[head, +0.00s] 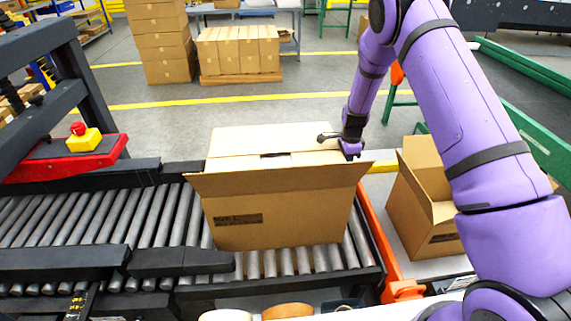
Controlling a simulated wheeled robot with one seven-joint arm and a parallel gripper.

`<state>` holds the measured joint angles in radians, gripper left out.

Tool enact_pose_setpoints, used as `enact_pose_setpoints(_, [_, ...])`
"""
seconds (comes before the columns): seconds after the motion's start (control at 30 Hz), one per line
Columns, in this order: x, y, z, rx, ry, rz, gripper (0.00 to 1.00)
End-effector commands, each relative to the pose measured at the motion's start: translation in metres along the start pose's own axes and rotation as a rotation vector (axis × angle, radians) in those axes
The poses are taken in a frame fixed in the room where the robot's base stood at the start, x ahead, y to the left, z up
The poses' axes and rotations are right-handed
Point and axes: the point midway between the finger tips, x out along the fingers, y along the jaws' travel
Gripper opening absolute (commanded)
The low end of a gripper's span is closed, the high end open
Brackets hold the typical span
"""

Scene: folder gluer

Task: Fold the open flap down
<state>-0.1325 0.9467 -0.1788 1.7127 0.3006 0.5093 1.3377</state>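A brown cardboard box (238,213) stands upright on the roller conveyor, with a dark printed label on its near side. Its near flap (280,181) is open and sticks out toward me along the top edge. Behind it, a pale top panel (250,138) spans the box, with a small dark gap at its near edge. My gripper (338,147) is at the box's right end, just above the top and behind the near flap's right part. It seems to hold nothing. Its fingers are small and dark here, and whether it touches the box is unclear.
A second open box (412,205) stands right of the conveyor, beyond an orange rail (378,235). The roller conveyor (110,218) runs left under a dark frame, near a red-and-yellow emergency stop (83,138). Stacked cartons (238,52) stand far back across open floor.

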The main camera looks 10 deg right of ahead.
Motion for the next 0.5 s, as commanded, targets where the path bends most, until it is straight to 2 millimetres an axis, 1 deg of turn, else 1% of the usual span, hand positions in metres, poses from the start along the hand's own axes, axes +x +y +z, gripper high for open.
enact_pose_setpoints(0.03, [0.0, 0.0, 0.007, -0.004, -0.001, 0.0, 0.0])
enact_pose_setpoints(0.5, [0.0, 0.0, 0.051, -0.002, -0.001, -0.001, 0.0])
